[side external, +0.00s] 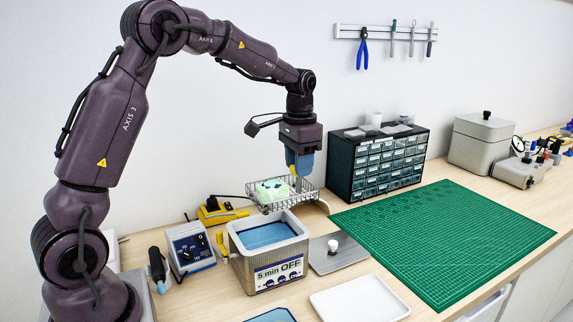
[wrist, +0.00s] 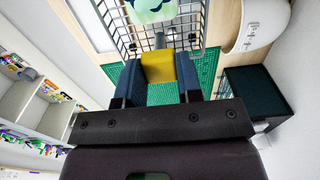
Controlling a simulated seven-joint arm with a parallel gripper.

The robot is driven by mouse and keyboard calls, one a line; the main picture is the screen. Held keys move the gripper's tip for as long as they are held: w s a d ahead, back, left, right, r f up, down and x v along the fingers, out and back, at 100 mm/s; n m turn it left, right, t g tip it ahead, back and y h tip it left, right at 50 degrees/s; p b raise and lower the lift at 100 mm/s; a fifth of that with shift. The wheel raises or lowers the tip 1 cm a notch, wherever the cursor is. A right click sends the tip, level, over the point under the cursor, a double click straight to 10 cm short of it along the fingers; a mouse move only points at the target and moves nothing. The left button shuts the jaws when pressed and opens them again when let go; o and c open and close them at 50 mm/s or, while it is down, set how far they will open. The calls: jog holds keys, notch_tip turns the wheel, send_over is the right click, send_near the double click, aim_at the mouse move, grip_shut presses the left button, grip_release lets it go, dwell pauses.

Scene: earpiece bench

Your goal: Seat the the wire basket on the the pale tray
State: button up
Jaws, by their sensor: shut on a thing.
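The wire basket (side external: 284,200) hangs in the air just above and behind the blue-filled tank (side external: 268,236), roughly level, with a pale green item (side external: 271,191) in it. My gripper (side external: 299,178) is shut at the basket's right side. In the wrist view, a yellow piece (wrist: 158,67) lies between my blue fingers, and the basket's wires (wrist: 122,30) show beyond them. The pale tray (side external: 360,301), white and shallow, lies empty on the bench at the front, right of the tank and apart from the basket. The exact grip point is partly hidden.
A grey lid (side external: 338,253) with a white knob lies between the tank and the green mat (side external: 445,238). A dark drawer cabinet (side external: 377,160) stands behind the mat. A blue-filled tray (side external: 271,315) sits at the front edge. The mat is clear.

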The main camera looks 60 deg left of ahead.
jog(key=w+d, duration=0.5)
jog(key=d, duration=0.4)
jog(key=w+d, duration=0.5)
jog(key=d, duration=0.4)
notch_tip(320, 180, down, 15)
jog(key=shift+m, duration=0.3)
jog(key=shift+f, duration=0.2)
jog(key=shift+f, duration=2.75)
jog(key=o, duration=1)
